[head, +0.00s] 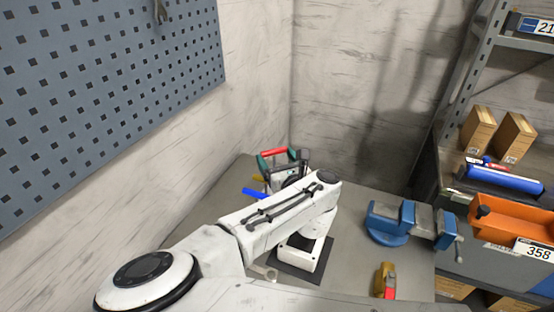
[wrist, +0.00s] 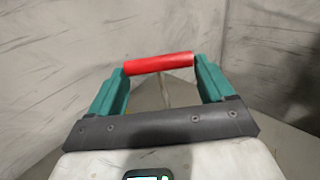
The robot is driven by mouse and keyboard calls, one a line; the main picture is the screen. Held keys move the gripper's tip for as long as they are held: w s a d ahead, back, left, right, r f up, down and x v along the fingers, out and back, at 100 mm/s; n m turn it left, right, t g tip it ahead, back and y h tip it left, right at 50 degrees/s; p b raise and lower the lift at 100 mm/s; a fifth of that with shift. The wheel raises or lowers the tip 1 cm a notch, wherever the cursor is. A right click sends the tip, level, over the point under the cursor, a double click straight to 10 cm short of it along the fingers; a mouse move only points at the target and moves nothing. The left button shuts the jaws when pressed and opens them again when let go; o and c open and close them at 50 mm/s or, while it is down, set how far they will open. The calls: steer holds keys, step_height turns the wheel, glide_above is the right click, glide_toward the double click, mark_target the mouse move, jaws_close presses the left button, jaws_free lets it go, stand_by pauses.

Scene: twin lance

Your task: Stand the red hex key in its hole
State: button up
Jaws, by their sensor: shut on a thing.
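My gripper (wrist: 160,72) has two green fingers on a dark grey mount. It is shut on the red hex key (wrist: 158,63), whose red grip spans level between the fingertips. A thin pale shaft appears below the grip in the wrist view, with its lower end hidden by the gripper mount. In the head view the red hex key (head: 274,151) shows beyond my arm's bend, above the far end of the grey bench, close to the corner walls. Its hole cannot be made out in either view.
A blue vise (head: 405,220) stands on the bench (head: 355,265) at right. A yellow and red object (head: 384,279) lies nearer. A blue object (head: 251,192) shows left of my arm. A pegboard (head: 100,90) and shelf (head: 470,85) flank the bench.

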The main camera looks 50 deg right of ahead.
steer(key=shift+f+b, duration=0.7)
steer(key=shift+f, duration=0.4)
stand_by(0.3)
steer(key=shift+r+p, duration=0.5)
steer(key=shift+r, duration=0.2)
steer(key=shift+f+b, duration=0.65)
steer(key=shift+f, duration=0.3)
stand_by(1.3)
steer(key=o, duration=0.9)
steer(key=shift+s, duration=0.1)
steer(key=shift+o, duration=0.2)
steer(key=shift+s+f, duration=0.1)
steer(key=b+v, duration=0.1)
steer(key=v, duration=0.9)
steer(key=shift+s+a+r+b, duration=0.2)
steer(key=shift+b, duration=0.2)
